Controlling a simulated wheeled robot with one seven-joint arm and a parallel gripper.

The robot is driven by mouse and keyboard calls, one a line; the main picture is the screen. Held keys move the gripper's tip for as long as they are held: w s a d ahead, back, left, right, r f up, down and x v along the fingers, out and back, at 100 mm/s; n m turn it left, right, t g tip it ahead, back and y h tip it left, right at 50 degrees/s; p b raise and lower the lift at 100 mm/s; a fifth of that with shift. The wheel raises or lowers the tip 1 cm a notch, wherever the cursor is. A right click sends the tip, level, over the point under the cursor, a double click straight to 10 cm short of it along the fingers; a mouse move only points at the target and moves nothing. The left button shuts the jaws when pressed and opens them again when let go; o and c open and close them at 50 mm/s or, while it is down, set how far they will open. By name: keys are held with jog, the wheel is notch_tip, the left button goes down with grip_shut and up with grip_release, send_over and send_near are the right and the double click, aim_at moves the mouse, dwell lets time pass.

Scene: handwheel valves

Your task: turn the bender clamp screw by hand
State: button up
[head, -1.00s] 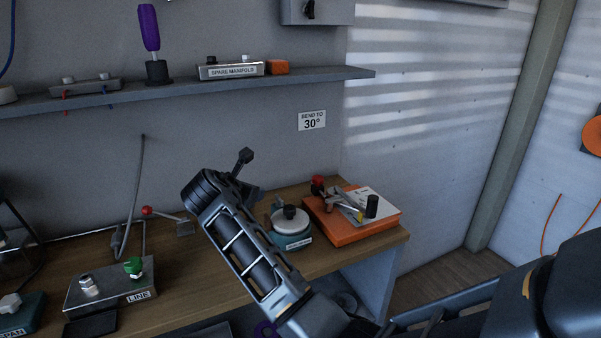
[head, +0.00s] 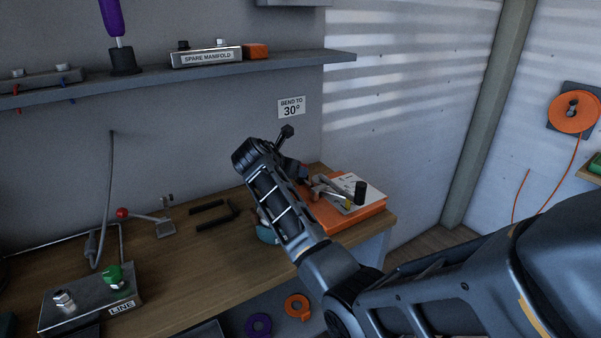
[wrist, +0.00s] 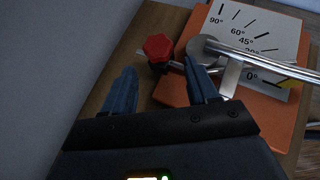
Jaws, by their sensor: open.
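The bender has an orange base (head: 350,216) at the right end of the bench, with a white angle plate (wrist: 262,22) and metal tube and arm parts on top. Its clamp screw has a red faceted knob (wrist: 158,47), which in the head view (head: 304,171) is partly hidden by my arm. In the wrist view my gripper (wrist: 160,70) is open and empty. The knob shows between and just beyond the two fingertips. The right fingertip overlaps the clamp parts in the picture; I cannot tell whether it touches.
A round teal-based item (head: 267,234) sits left of the bender, mostly behind my arm. A shelf (head: 150,83) runs above. The bench's front middle is clear.

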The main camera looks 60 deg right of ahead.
jog(key=shift+b+x, duration=2)
jog(key=shift+b, duration=0.55)
jog(key=shift+p, duration=0.3)
jog(key=shift+p, duration=0.55)
jog(key=shift+c, duration=0.4)
jog(key=c, duration=0.8)
jog(key=shift+w, duration=0.1)
